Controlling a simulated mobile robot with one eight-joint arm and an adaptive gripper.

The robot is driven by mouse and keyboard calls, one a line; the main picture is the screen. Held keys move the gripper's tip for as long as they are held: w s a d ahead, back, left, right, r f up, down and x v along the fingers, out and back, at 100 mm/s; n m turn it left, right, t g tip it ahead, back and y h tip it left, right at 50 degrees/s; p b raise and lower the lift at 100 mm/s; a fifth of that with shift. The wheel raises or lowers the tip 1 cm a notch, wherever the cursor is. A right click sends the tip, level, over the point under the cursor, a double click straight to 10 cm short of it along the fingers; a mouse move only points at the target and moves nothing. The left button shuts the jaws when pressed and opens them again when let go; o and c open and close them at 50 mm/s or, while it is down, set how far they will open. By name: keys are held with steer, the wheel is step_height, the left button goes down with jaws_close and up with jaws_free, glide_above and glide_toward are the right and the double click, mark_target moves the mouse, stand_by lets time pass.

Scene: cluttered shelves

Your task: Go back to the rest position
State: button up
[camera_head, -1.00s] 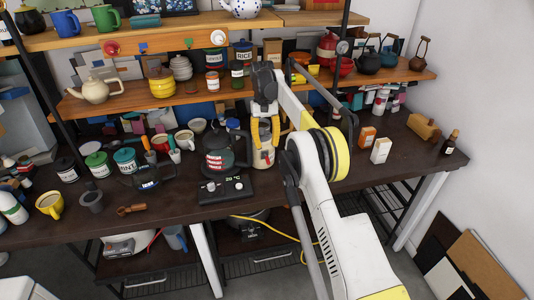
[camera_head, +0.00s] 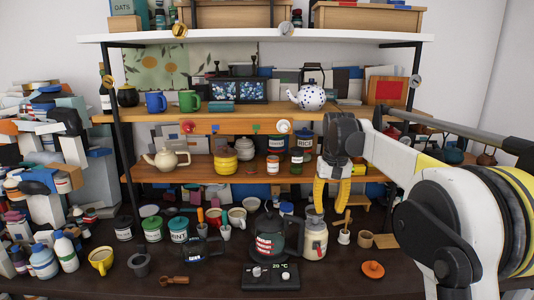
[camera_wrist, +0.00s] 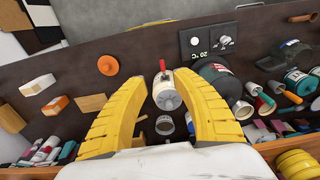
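My gripper (camera_head: 332,194) shows in the head view with its yellow fingers pointing down, above the table and in front of the lower wooden shelf. In the wrist view my gripper (camera_wrist: 165,84) has its two fingers spread apart with nothing held between them. A pale canister (camera_head: 314,242) with a red mark stands upright on the table below the fingers. In the wrist view this canister (camera_wrist: 167,96) appears in the gap between the fingertips, seen from above with a red lever.
A dark kettle (camera_head: 269,238) stands left of the canister, behind a black scale (camera_head: 270,276). An orange lid (camera_head: 373,269) lies to the right. The wooden shelf (camera_head: 206,171) behind holds a teapot (camera_head: 166,160) and jars. A stack of boxes (camera_head: 75,150) rises at the left.

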steer(key=s+r+t, duration=0.2)
steer(key=s+r, duration=0.2)
steer(key=s, duration=0.7)
steer(key=s+f+t, duration=0.2)
steer(key=s+f, duration=0.3)
steer(key=s, duration=0.6)
steer(key=s+f+t+b, duration=0.1)
steer(key=s+f, duration=0.3)
steer(key=s, duration=0.8)
steer(key=shift+s+f+t, duration=0.15)
steer(key=shift+f+t, duration=0.2)
steer(key=shift+t, duration=0.45)
